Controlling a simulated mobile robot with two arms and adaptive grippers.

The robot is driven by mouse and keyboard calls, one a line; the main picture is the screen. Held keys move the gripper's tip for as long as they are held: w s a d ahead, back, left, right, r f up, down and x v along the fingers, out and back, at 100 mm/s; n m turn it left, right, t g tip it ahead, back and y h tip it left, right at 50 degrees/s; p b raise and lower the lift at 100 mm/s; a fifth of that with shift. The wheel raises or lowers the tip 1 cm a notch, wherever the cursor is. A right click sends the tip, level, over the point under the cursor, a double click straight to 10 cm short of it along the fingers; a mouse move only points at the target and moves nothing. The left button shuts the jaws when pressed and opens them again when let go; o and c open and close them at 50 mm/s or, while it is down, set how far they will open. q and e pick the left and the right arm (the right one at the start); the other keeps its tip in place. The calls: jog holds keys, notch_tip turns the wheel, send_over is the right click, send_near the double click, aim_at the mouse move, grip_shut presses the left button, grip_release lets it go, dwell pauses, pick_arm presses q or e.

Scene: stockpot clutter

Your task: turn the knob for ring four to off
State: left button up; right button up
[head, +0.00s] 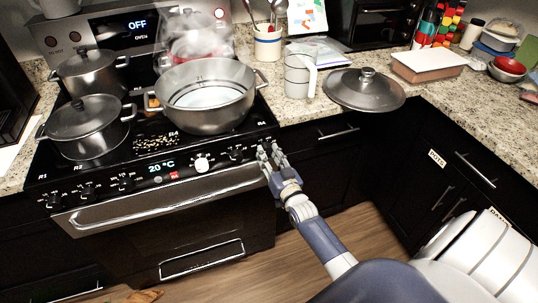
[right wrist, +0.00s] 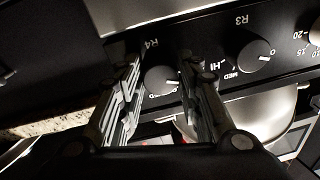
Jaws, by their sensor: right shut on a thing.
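The ring four knob (right wrist: 160,80) is a round black knob on the oven's front panel, beside the label R4. My right gripper (right wrist: 165,95) has one finger on each side of it and is shut on it. Small white markings show around the knob; I cannot tell which setting it points to. In the head view my right gripper (head: 270,156) is at the right end of the panel and hides this knob. My left gripper is not in view.
The R3 knob (right wrist: 254,55) is beside it, with a white knob (head: 202,163) further left. A large open pot (head: 160,115) and lidded pots (head: 88,125) stand on the stove. The oven handle (head: 160,200) runs below the panel. A lid (head: 362,92) lies on the counter.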

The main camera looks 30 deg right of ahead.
jog(key=shift+f, duration=0.1)
dwell(0.3)
jog(key=o, duration=1.1)
jog(key=shift+c, duration=0.2)
jog(key=s+a, duration=0.2)
jog(key=s, duration=1)
jog(key=shift+f, duration=0.25)
